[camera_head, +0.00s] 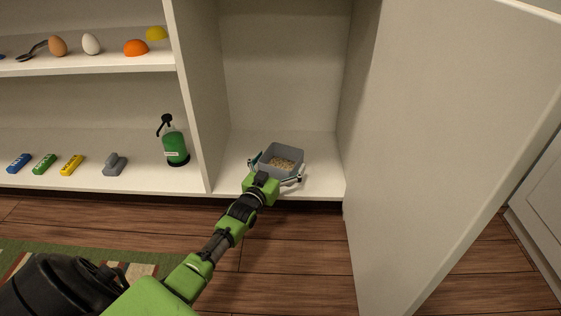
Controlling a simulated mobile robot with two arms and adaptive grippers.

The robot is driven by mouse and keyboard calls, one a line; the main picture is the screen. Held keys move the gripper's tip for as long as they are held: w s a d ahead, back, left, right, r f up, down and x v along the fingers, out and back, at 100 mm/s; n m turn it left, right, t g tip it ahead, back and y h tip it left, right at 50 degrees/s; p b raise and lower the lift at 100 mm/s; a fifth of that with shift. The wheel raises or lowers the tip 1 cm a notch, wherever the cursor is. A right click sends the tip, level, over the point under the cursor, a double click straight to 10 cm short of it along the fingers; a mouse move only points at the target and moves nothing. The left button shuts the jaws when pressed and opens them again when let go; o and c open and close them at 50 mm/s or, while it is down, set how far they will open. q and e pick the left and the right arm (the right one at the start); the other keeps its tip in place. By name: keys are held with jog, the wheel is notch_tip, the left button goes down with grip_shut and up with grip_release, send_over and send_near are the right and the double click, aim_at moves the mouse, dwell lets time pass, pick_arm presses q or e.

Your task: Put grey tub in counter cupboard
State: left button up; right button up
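My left gripper (276,168) reaches in from the lower left, with one finger at each side of the tub. The fingers look spread around it; I cannot tell whether they press on its walls. The cupboard door (440,150) stands open to the right. My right gripper is not in view.
Open shelves left of the cupboard divider (197,95) hold a green pump bottle (174,144), a grey object (115,164), several coloured bars, eggs and a spoon. The cupboard has free room behind the tub. A green rug (95,257) lies on the wooden floor.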

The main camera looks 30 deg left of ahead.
pick_arm(q)
jog(key=shift+r, duration=0.2)
jog(key=shift+s+d+p, duration=0.1)
jog(key=shift+s+p, duration=0.3)
jog(key=shift+p, duration=0.1)
jog(key=s+p, duration=0.2)
jog(key=s, duration=0.1)
jog(key=s+d+p, duration=0.1)
jog(key=s+p, duration=0.1)
jog(key=s, duration=0.1)
jog(key=s+p, duration=0.2)
jog(key=s, duration=0.1)
jog(key=shift+s+d, duration=0.25)
jog(key=shift+s, duration=0.15)
jog(key=shift+s+d+p, duration=0.1)
jog(key=shift+s+p, duration=0.25)
jog(key=shift+s, duration=0.3)
